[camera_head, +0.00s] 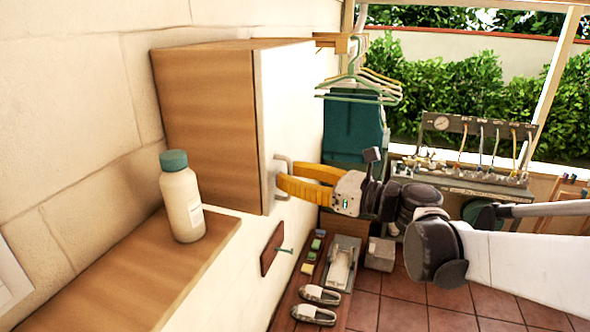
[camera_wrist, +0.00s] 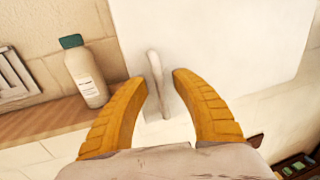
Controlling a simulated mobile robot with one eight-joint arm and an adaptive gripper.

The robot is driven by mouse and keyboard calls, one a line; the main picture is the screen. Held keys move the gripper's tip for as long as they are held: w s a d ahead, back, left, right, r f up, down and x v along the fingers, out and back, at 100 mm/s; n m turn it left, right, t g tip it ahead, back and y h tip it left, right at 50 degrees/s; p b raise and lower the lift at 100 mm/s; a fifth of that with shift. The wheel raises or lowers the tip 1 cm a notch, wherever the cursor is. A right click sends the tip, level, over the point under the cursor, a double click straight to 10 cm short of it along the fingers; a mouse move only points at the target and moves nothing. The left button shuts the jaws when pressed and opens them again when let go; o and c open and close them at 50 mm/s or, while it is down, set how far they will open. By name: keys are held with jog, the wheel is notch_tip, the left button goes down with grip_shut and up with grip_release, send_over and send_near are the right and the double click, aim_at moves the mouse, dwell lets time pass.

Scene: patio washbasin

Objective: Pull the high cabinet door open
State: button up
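The high cabinet (camera_head: 210,115) is mounted on the wall, with wooden sides and a white door (camera_head: 290,100) that looks closed. A pale bar handle (camera_head: 278,180) stands on the door near its lower left edge. My gripper (camera_head: 281,176) is at the handle, its yellow fingers reaching toward the door from the right. In the wrist view the handle (camera_wrist: 158,84) lies between the two spread fingertips of my gripper (camera_wrist: 157,78), with gaps on both sides. The door (camera_wrist: 215,45) also fills the upper part of that view.
A white bottle with a green cap (camera_head: 182,198) stands on a wooden shelf (camera_head: 130,265) left of the cabinet. Hangers (camera_head: 360,90) hang beyond the cabinet. Slippers (camera_head: 318,295) and small boxes lie below. A gauge panel (camera_head: 475,140) stands at the back right.

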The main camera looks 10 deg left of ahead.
jog(key=shift+w+a, duration=0.1)
jog(key=shift+a, duration=0.15)
grip_shut()
jog(key=shift+d, duration=0.1)
